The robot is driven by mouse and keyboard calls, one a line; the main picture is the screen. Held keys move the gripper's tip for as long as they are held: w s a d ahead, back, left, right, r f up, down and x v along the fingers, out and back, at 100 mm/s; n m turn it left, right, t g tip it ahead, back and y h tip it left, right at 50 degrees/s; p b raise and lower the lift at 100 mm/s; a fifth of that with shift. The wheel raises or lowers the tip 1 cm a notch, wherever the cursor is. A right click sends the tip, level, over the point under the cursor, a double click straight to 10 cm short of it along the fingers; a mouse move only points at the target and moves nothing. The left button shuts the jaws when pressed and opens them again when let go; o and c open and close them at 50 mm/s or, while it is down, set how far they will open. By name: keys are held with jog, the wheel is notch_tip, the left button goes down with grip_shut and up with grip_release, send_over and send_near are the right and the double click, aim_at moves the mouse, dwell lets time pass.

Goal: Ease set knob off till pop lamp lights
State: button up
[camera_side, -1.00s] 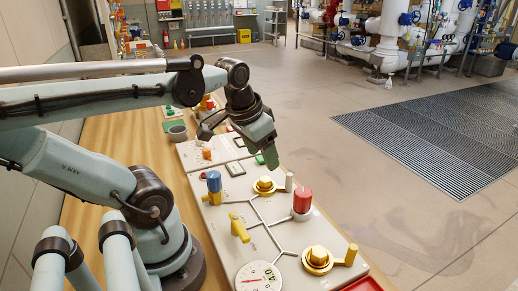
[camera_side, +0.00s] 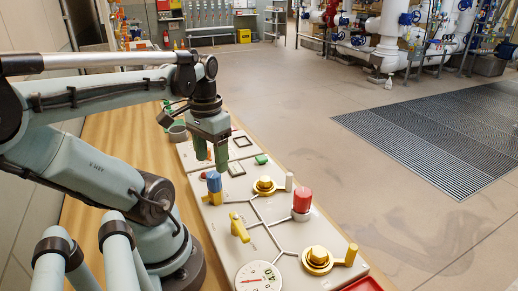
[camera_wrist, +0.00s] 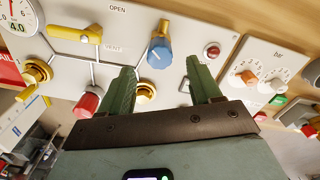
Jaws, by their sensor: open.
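My gripper (camera_side: 211,166) is open and points down over the panel, its green fingertips just above and behind the blue knob (camera_side: 214,183). In the wrist view the blue knob (camera_wrist: 159,52) shows between my fingertips (camera_wrist: 160,70), with a gap on both sides; no contact is visible. A small dark red lamp (camera_wrist: 212,50) sits beside it and looks unlit. A second panel carries an orange-marked dial knob (camera_wrist: 247,76) with a "bar" label; my gripper hides it in the side view. I cannot tell which knob is the set knob.
The panel also has a yellow lever (camera_side: 239,229), a red knob (camera_side: 302,202), brass valves (camera_side: 318,258) with yellow handles and a round gauge (camera_side: 258,276). The panel's right side opens onto free floor.

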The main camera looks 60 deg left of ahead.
aim_at(213, 174)
jog(key=shift+f, duration=3.1)
jog(key=c, duration=1)
jog(key=shift+n, duration=0.9)
jog(key=shift+c, duration=0.2)
jog(key=o, duration=1)
jog(key=shift+o, duration=0.2)
jog(key=shift+r, duration=0.15)
notch_tip(213, 174, up, 12)
